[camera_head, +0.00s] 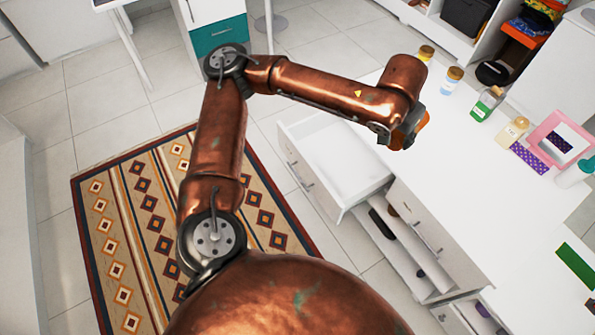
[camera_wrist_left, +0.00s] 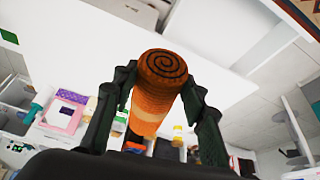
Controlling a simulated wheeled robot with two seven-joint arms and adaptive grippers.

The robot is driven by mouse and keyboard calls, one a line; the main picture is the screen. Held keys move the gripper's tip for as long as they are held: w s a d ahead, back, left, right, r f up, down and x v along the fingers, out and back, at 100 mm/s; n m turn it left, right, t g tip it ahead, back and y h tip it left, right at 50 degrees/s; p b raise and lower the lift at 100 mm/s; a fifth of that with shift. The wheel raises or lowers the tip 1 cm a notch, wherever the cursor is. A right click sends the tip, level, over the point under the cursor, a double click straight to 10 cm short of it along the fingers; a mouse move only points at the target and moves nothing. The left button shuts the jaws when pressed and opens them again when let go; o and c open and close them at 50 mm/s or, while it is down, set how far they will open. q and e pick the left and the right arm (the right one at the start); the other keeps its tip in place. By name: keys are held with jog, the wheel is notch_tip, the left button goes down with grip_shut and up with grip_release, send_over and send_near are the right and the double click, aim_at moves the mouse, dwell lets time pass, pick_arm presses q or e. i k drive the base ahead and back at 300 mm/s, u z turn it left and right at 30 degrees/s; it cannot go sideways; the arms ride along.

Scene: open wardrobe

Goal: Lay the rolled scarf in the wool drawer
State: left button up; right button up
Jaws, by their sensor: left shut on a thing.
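The rolled scarf (camera_wrist_left: 152,110), orange with a dark brown spiral end, is held between the two dark fingers of my left gripper (camera_wrist_left: 160,82) in the wrist view. In the head view, my left gripper (camera_head: 404,132) is mostly hidden behind its own forearm. A bit of the orange scarf (camera_head: 422,121) shows beside it, above the white dresser top. An open white drawer (camera_head: 335,150) sticks out of the dresser, to the left of the gripper in the picture. Its visible inside looks empty. No label on it can be read. My right gripper is not in view.
Several bottles and jars (camera_head: 485,103) and a pink frame (camera_head: 560,135) stand along the far side of the dresser top (camera_head: 470,180). A patterned rug (camera_head: 130,235) lies on the tiled floor.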

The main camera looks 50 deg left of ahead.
aim_at(330, 166)
jog(key=u, duration=0.7)
jog(key=i, duration=0.95)
jog(key=z, duration=0.35)
